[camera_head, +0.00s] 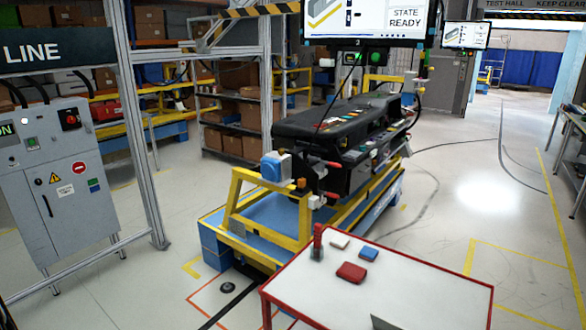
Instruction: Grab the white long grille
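I cannot make out a white long grille for certain in the head view. A black dashboard module (345,118) lies on a yellow and blue stand (262,237) in the middle. Small coloured parts show along its right side, too small to tell apart. A small white piece (339,242) lies on the white table (440,290) at the front, but it looks short and block-like. Neither of my grippers is in view.
The red-edged table also carries a red block (351,272), a blue block (369,254) and an upright red-handled item (317,242). A grey shape (385,323) is cut off at the bottom edge. A control cabinet (57,185) stands left.

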